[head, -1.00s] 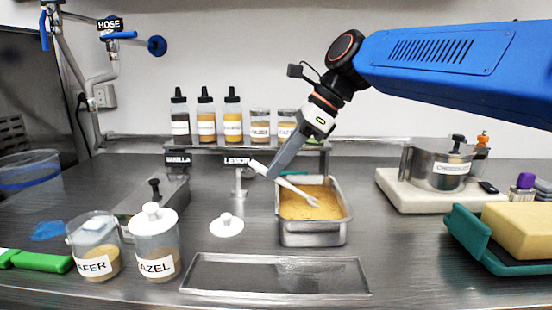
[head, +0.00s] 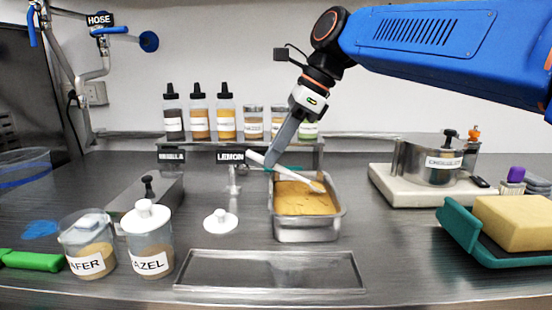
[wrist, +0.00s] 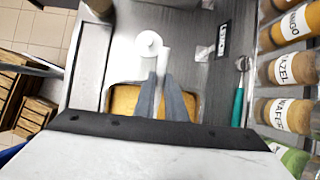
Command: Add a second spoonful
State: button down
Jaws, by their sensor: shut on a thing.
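My gripper (head: 270,163) is shut on a white spoon (head: 255,157), gripping its handle. The spoon's far end reaches down over the metal pan (head: 306,234) of yellow-tan filling; whether it touches the filling is unclear. In the wrist view my gripper (wrist: 161,76) is above the pan (wrist: 201,104), and the white handle (wrist: 164,58) shows beyond the fingertips. An open jar labelled "…AFER" (head: 86,266) holds tan crumbs at the front left. Beside it stands the "…AZEL" jar (head: 148,264) with its white lid on. A loose white lid (head: 220,222) lies on the counter.
An empty shallow metal tray (head: 270,272) lies in front of the pan. Bottles and jars stand on a shelf (head: 240,143) behind. A teal-handled tool (wrist: 238,105) lies near the shelf. A scale with a steel pot (head: 430,164) and a yellow sponge (head: 515,222) are at right.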

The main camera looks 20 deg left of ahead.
jog(key=shift+a+r, duration=0.15)
jog(key=shift+r, duration=1.05)
jog(key=shift+s+a+r+h, duration=0.1)
jog(key=shift+s+a+h, duration=0.15)
jog(key=shift+a+h, duration=0.3)
jog(key=shift+s+a+r+t+h, duration=0.15)
jog(key=shift+a+t+h, duration=0.25)
jog(key=shift+h, duration=0.3)
jog(key=shift+s+a+r+t+h, duration=0.1)
jog(key=shift+a+t+h, duration=0.1)
jog(key=shift+a+h, duration=0.4)
jog(key=shift+s+d, duration=0.1)
